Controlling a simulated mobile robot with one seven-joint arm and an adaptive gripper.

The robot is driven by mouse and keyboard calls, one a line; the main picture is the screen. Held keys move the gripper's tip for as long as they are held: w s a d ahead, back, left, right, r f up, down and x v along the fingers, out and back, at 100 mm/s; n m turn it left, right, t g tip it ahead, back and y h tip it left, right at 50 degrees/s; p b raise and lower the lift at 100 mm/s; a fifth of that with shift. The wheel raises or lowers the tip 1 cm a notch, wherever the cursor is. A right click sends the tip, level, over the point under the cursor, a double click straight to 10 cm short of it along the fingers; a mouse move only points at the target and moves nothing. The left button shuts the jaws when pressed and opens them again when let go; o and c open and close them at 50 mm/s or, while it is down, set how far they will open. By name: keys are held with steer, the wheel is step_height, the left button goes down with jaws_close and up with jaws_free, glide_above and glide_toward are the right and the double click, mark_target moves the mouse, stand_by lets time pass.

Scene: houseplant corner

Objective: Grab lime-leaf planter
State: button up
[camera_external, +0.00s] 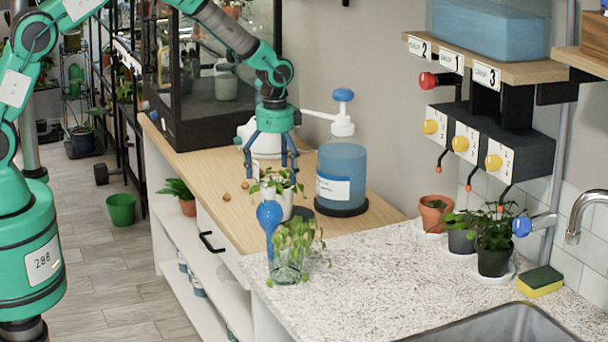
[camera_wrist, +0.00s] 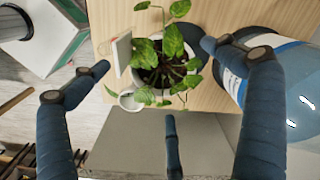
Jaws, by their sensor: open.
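A leafy green plant in a white pot (camera_external: 281,204) stands on the wooden counter; its leaves also show in the wrist view (camera_wrist: 171,42). A second plant, with lighter lime-green leaves (camera_external: 295,238), stands in a clear glass jar on the speckled counter in front; I cannot tell for sure which one is the lime-leaf planter. My gripper (camera_external: 270,165) points down, open and empty, just above the white-potted plant. In the wrist view its three blue fingers spread around that plant, apart from the pot. Leaves hide part of the pot.
A blue pump bottle (camera_external: 341,175) stands close to the right of the white pot. A blue watering bulb (camera_external: 269,217) stands close in front. A glass terrarium (camera_external: 215,85) is behind left. Small pots (camera_external: 434,213) and a sponge (camera_external: 540,281) are at right, beside the sink.

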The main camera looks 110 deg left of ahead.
mark_target(276, 193)
steer(key=shift+f, duration=0.65)
steer(key=shift+f, duration=0.1)
steer(key=shift+d+f+b, duration=0.1)
steer(key=shift+f+b, duration=0.65)
steer(key=shift+f, duration=1.75)
steer(key=c, duration=1.9)
